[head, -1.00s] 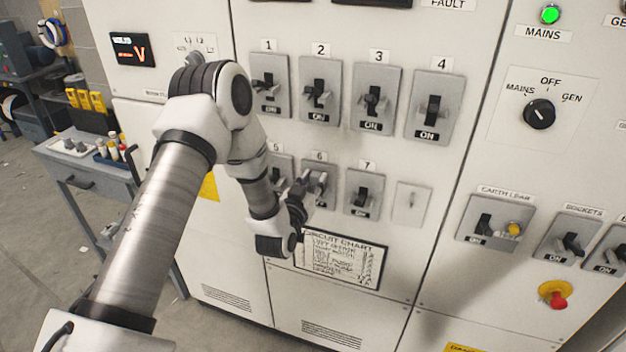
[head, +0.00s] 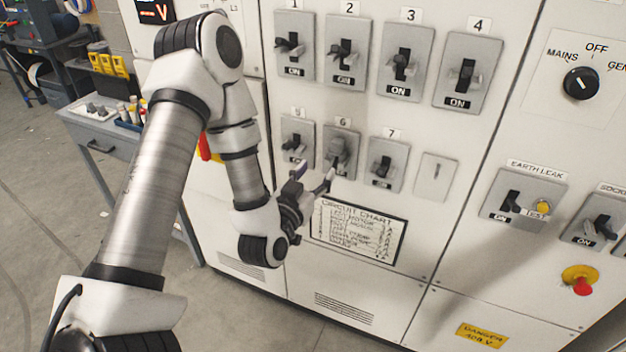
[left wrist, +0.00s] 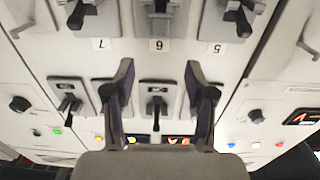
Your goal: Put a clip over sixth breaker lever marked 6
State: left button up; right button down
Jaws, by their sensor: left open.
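The breaker marked 6 (head: 341,166) is in the lower row of the cabinet, between the breakers marked 5 (head: 298,142) and 7 (head: 384,166). A grey block (head: 338,148) sits over its lever and hides most of it; it looks like the clip. My left gripper (head: 315,177) is open and empty, in front of and just below breaker 6, apart from it. In the left wrist view, my open fingers (left wrist: 157,82) have nothing between them; the panel is upside down, with breaker 6 (left wrist: 158,22) cut by the top edge. My right gripper is not in view.
Breakers 1 to 4 are in the row above. A circuit chart (head: 352,231) is fixed below. A grey bench (head: 105,135) stands at the left.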

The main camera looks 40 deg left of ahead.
pick_arm(q)
jog(key=s+d+f+m+g+h, duration=0.1)
jog(key=s+d+f+g, duration=0.3)
jog(key=f, duration=0.4)
jog(key=s+d+f+g+h, duration=0.2)
jog(key=s+d+f+g, duration=0.15)
jog(key=s+f, duration=0.4)
jog(key=s+d+f+m+g+h, duration=0.1)
jog(key=s+d+f+g, duration=0.3)
jog(key=f, duration=0.6)
jog(key=s+f+g, duration=0.5)
jog(key=s+g, duration=0.1)
jog(key=s, duration=0.5)
jog(key=shift+w, duration=0.1)
